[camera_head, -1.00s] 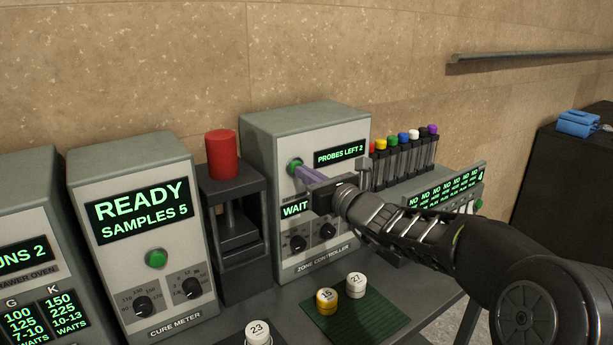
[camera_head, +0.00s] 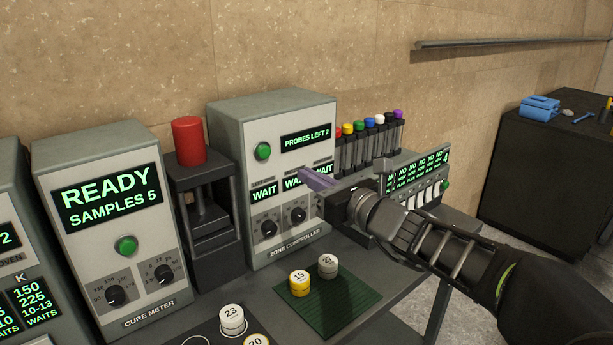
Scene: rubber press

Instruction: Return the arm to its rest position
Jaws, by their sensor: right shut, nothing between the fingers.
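My right gripper (camera_head: 312,181) is shut and empty. It comes in from the right and stands in front of the zone controller (camera_head: 225,140), partly over its WAIT displays. The controller's green button (camera_head: 263,151) is in full view, up and left of the fingertips, and the fingers are apart from it. The panel reads PROBES LEFT 2, with WAIT shown on its lower displays. My left gripper is not in view.
The cure meter (camera_head: 110,230) reads READY, SAMPLES 5. A press with a red cylinder (camera_head: 189,141) stands between the machines. Capped tubes (camera_head: 369,145) stand behind my wrist. Numbered pots, including a yellow one (camera_head: 299,283), sit on and near a green mat (camera_head: 345,310).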

